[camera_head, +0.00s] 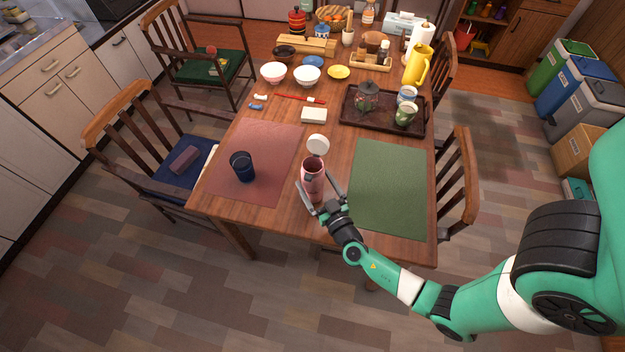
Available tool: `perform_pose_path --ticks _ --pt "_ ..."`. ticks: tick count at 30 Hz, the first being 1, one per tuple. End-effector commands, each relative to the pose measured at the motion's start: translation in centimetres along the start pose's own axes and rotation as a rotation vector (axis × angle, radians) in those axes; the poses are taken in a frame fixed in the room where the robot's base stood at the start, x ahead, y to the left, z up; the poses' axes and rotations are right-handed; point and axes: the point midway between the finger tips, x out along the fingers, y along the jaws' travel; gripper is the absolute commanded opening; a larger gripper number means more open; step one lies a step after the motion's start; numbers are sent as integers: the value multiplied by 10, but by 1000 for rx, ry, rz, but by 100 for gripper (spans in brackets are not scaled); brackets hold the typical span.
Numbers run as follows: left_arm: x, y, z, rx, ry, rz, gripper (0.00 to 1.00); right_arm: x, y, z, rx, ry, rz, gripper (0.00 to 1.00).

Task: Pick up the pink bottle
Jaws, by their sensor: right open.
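The pink bottle (313,176) stands upright near the front of the wooden table, between a red placemat and a green placemat. Its dark opening faces up, and a round white lid (318,144) shows just behind it. My right gripper (318,199) is at the bottle's near side, low down, with its fingers open and spread to either side of the bottle. I cannot tell whether the fingers touch it. My left gripper is not in view.
A dark blue cup (242,166) stands on the red placemat (265,140) to the left. The green placemat (388,190) to the right is bare. Behind are a white box (313,115), a dark tray (350,117) with a lantern and cups, and several bowls.

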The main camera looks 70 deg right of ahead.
Motion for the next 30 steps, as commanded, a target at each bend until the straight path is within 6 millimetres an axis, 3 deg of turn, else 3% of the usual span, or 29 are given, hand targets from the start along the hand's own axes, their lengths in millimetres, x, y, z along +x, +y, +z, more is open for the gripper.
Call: perform_pose_path --ticks 4,12,20,30 --pt "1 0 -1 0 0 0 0 6 1 0 1 0 2 100" --pt "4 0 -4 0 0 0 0 49 1 0 1 1 2 100" --pt "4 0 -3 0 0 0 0 52 0 0 1 0 0 100" --pt "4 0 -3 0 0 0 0 52 0 0 1 0 0 39"
